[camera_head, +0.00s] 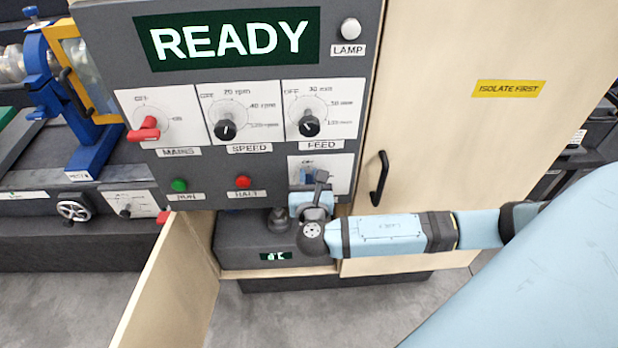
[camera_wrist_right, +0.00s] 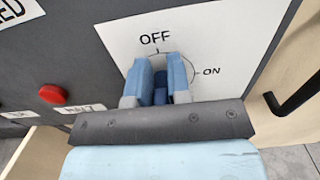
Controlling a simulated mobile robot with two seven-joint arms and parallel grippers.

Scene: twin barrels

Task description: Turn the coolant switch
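The coolant switch is a small blue knob (camera_wrist_right: 160,90) on a white plate (camera_wrist_right: 221,32) marked OFF and ON. It sits at the lower right of the grey control panel (camera_head: 230,180). In the head view the switch is largely hidden by my right gripper (camera_head: 312,184). In the right wrist view the light-blue fingers of my right gripper (camera_wrist_right: 160,82) stand on either side of the knob, close against it, below the OFF mark. The knob's pointer is mostly hidden. My left gripper is not in view.
The panel also carries a red MAINS handle (camera_head: 144,130), SPEED (camera_head: 225,129) and FEED (camera_head: 309,126) knobs, a green RUN button (camera_head: 179,185) and a red HALT button (camera_head: 243,182). A black door handle (camera_head: 379,178) stands out just right of my gripper. An open wooden door (camera_head: 172,275) is lower left.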

